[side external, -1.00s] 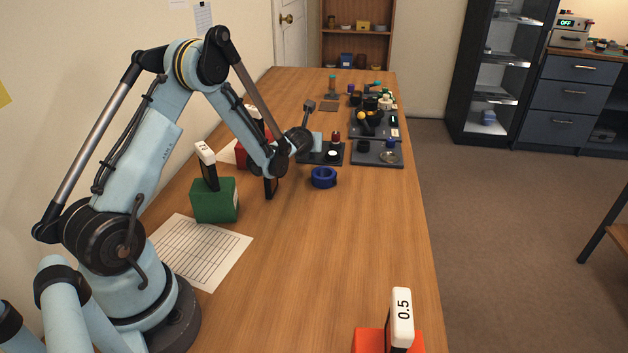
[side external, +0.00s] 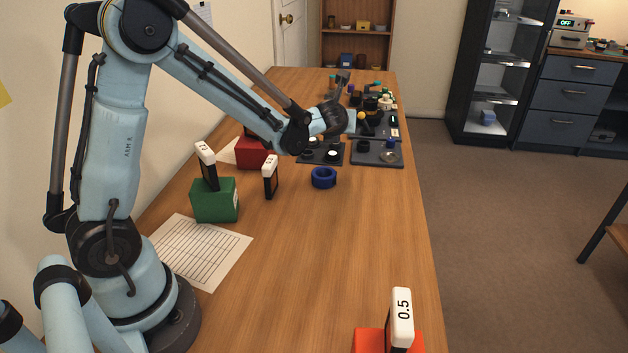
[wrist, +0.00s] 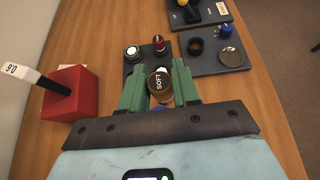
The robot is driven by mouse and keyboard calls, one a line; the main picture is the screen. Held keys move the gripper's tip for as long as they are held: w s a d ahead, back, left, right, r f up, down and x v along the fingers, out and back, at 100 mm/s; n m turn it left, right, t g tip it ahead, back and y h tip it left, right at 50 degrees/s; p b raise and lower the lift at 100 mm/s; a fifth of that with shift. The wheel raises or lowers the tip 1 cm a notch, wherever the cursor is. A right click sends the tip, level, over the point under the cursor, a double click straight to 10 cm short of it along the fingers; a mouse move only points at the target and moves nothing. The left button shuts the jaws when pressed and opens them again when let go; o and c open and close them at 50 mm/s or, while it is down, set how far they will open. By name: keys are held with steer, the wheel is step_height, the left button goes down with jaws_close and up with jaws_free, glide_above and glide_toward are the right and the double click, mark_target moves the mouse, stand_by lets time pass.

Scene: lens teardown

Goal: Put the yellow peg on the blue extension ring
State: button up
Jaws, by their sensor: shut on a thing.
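My gripper (wrist: 160,92) has green fingers shut on the yellow peg (wrist: 164,99), a yellowish cylinder whose dark top reads SOFT. In the side external view my wrist is over the small dark tray, and my arm hides the fingertips and the peg. The blue extension ring (side external: 323,178) lies flat on the table, on the near side of that tray. In the wrist view a trace of blue shows just below the peg, but I cannot tell what it is.
The small dark tray (side external: 334,160) holds a red peg (wrist: 158,44) and a silver-topped piece (wrist: 132,52). Another dark tray (side external: 372,162) is on its right. A red block (wrist: 80,92), a green block (side external: 215,203) and upright tags stand left.

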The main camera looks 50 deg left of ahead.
steer(key=s+d+r, duration=0.3)
steer(key=s+d, duration=0.2)
steer(key=d, duration=0.6)
glide_above(324, 172)
step_height(324, 172, down, 7)
steer(key=shift+d+f, duration=0.1)
steer(key=shift+d, duration=0.05)
steer(key=shift+f, duration=2)
steer(key=o, duration=1)
steer(key=shift+f, duration=0.1)
steer(key=shift+o, duration=0.2)
